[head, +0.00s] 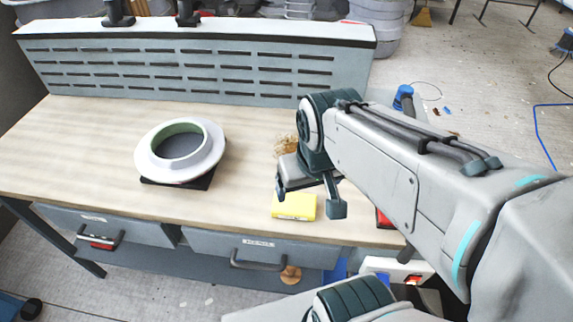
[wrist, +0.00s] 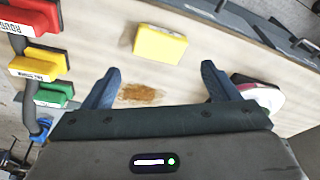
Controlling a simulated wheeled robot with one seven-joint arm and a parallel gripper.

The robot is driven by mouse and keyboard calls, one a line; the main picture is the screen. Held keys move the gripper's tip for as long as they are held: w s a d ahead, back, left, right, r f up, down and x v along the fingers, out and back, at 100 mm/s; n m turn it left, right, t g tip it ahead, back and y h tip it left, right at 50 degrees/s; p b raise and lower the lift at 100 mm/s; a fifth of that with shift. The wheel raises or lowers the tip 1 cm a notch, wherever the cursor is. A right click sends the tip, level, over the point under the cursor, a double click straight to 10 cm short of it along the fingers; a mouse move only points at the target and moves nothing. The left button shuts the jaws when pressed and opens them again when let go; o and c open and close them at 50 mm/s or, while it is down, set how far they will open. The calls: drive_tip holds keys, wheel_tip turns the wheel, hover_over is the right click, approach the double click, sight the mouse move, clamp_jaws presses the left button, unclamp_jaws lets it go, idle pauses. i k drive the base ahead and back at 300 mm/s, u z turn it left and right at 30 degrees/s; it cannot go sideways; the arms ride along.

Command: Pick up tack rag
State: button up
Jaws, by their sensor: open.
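A tan-brown, rough-looking patch, which may be the tack rag (head: 285,146), lies on the workbench behind my gripper in the head view, partly hidden by it. It also shows in the wrist view (wrist: 141,93), between my fingers and nearer the left one, looking flat. A yellow rectangular block (head: 294,206) lies near the bench's front edge and in the wrist view (wrist: 160,43) lies beyond the fingertips. My gripper (head: 309,199) is open and empty, pointing down above the bench; both fingers also show in the wrist view (wrist: 160,70).
A white ring-shaped mould (head: 151,165) with a green inner rim sits on a dark base at left on the bench (head: 60,140). A slotted grey panel (head: 200,70) stands along the back. Red (wrist: 25,18), yellow (wrist: 38,64) and green (wrist: 53,94) labelled pieces line the bench's side.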

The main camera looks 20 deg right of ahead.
sight(297, 206)
drive_tip(key=k, duration=0.5)
drive_tip(key=u, duration=1.85)
drive_tip(key=i, duration=1.15)
drive_tip(key=z, duration=3.8)
